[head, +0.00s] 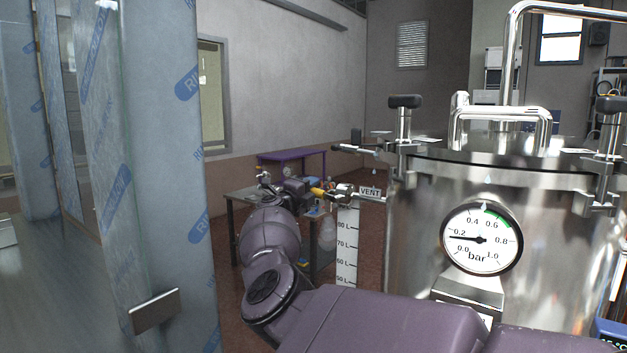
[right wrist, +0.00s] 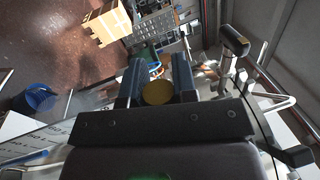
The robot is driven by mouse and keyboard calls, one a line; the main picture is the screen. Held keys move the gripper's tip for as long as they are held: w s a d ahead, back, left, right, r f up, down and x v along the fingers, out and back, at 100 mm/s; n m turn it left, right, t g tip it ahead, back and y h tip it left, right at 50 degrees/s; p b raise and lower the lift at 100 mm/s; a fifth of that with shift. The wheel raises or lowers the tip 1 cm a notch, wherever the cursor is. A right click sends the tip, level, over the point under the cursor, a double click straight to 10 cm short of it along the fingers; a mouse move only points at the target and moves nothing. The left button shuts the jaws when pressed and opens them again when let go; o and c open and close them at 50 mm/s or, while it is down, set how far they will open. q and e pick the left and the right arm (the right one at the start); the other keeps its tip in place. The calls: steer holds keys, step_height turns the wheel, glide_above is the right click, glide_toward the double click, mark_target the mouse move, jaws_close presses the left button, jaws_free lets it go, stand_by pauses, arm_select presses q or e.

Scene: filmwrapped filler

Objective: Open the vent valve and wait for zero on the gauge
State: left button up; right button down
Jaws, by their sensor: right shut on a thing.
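The vent valve shows as a yellow handle (head: 318,191) on a metal fitting beside the VENT tag (head: 370,192), on the left side of the steel vessel (head: 420,215). My right gripper (head: 301,188) is at that handle, small and partly hidden by my own arm. In the right wrist view, a round yellow end (right wrist: 158,93) sits between the two fingers of the gripper (right wrist: 157,80), which is shut on it. How far the valve is turned cannot be told. The pressure gauge (head: 481,239) faces me; its needle points left, near 0.2 bar. My left gripper is out of view.
A film-wrapped panel (head: 165,140) with a metal handle (head: 154,311) stands close on the left. Clamp knobs (head: 404,102) and a pipe handle (head: 500,112) rise from the vessel lid. A purple-topped table (head: 292,156) stands behind. A blue bucket (right wrist: 40,97) is on the floor.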

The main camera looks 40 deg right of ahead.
steer(key=shift+w+f+n+p, duration=0.1)
steer(key=shift+f+n+p, duration=0.2)
steer(key=shift+f+n, duration=0.5)
steer(key=shift+r+n, duration=0.2)
steer(key=shift+n, duration=0.1)
steer(key=c, duration=0.9)
jaws_free()
steer(key=shift+a+f, duration=0.15)
